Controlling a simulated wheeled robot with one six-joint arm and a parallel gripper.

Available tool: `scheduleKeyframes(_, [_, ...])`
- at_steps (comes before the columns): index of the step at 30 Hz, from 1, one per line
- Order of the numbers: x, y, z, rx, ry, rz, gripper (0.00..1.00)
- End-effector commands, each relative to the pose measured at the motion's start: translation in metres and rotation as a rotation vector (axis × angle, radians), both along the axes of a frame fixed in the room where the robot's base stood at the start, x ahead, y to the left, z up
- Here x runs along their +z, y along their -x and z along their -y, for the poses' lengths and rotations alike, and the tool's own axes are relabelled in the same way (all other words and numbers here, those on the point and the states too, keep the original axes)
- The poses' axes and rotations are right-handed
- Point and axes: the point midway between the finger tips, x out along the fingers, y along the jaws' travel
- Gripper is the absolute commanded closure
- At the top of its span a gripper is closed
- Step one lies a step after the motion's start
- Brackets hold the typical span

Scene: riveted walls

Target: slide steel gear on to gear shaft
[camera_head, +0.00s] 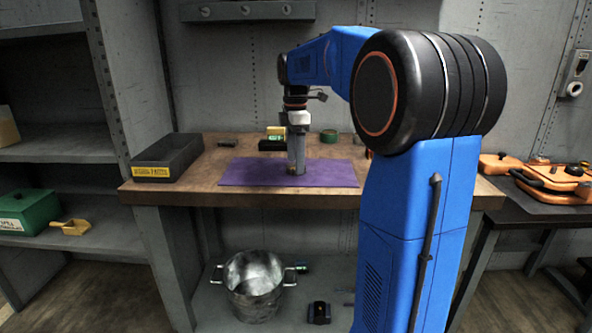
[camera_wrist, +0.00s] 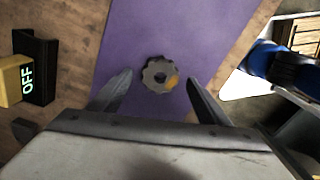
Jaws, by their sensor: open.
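The steel gear (camera_wrist: 160,75) lies on the purple mat (camera_wrist: 125,40) in the wrist view. It is a dark grey toothed disc with a hole in its middle and an orange patch on one side. My gripper (camera_wrist: 160,92) is open, with one finger on each side of the gear's near edge and nothing between them. In the head view my gripper (camera_head: 297,172) points down over the mat (camera_head: 245,173), and the gear is mostly hidden at its tips. I cannot make out the gear shaft in either view.
A dark tray (camera_head: 168,158) with a yellow label stands at the bench's left. A metal pot (camera_head: 254,285) sits below.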

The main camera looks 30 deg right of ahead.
Motion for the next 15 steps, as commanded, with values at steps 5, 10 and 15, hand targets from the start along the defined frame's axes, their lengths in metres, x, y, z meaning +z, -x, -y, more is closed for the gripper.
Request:
scheduleKeyframes(5, [-0.0121,0.0001,0.0000,0.000,0.000,0.000,0.30])
scheduleKeyframes(10, [-0.0125,-0.0001,0.0000,0.000,0.000,0.001,0.30])
scheduleKeyframes(15, [-0.0124,-0.0001,0.0000,0.000,0.000,0.001,0.59])
